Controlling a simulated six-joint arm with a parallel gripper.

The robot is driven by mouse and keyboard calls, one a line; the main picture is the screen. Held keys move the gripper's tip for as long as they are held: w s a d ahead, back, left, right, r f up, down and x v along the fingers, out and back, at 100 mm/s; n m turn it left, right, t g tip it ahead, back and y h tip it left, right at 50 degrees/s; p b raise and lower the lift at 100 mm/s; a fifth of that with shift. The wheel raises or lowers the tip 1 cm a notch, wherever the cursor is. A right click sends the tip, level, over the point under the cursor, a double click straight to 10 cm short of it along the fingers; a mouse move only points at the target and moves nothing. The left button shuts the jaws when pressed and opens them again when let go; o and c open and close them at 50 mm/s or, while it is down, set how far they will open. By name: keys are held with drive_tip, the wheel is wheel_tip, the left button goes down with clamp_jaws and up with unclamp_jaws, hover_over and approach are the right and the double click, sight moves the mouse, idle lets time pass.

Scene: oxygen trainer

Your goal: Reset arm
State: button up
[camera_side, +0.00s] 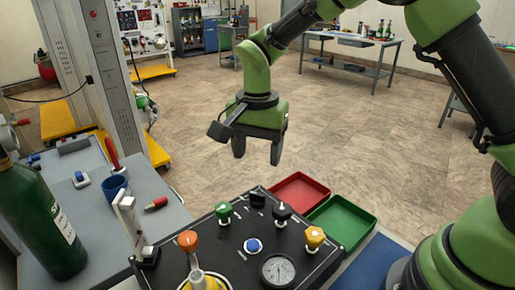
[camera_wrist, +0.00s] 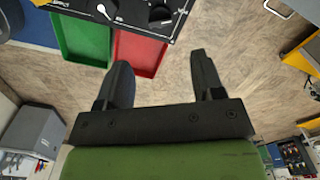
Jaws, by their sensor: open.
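My gripper (camera_side: 257,150) hangs from my green arm in the side view, fingers pointing down. It is open and empty, in the air above and behind the black control panel (camera_side: 200,258). The panel carries a green knob (camera_side: 223,210), an orange knob (camera_side: 188,240), a yellow knob (camera_side: 315,237), a black knob (camera_side: 282,212), a blue button (camera_side: 253,246) and a round gauge (camera_side: 278,270). A corner of the panel shows at the top of the wrist view.
A red tray (camera_side: 302,192) and a green tray (camera_side: 344,220) sit beside the panel, both empty. A dark green cylinder (camera_side: 42,222) and a blue cup (camera_side: 116,188) stand on the grey table at left. A grey pillar (camera_side: 100,70) rises behind. Open floor lies around my gripper.

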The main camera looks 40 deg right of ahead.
drive_tip(key=shift+r, duration=0.2)
drive_tip(key=s+d+r+n+t, duration=0.2)
drive_tip(key=s+r, duration=0.2)
drive_tip(key=r, duration=0.4)
drive_tip(key=s+d+r+n+t+y, duration=0.1)
drive_tip(key=s+r+n+t, duration=0.1)
drive_tip(key=s, duration=0.6)
drive_tip(key=s+d+r+n+t+y, duration=0.1)
drive_tip(key=s+d+r+n+t, duration=0.1)
drive_tip(key=s, duration=0.6)
wheel_tip(320, 180, up, 2)
drive_tip(key=shift+s+r+n+t, duration=0.15)
drive_tip(key=shift+s+n+t, duration=0.15)
drive_tip(key=shift+n+t, duration=0.55)
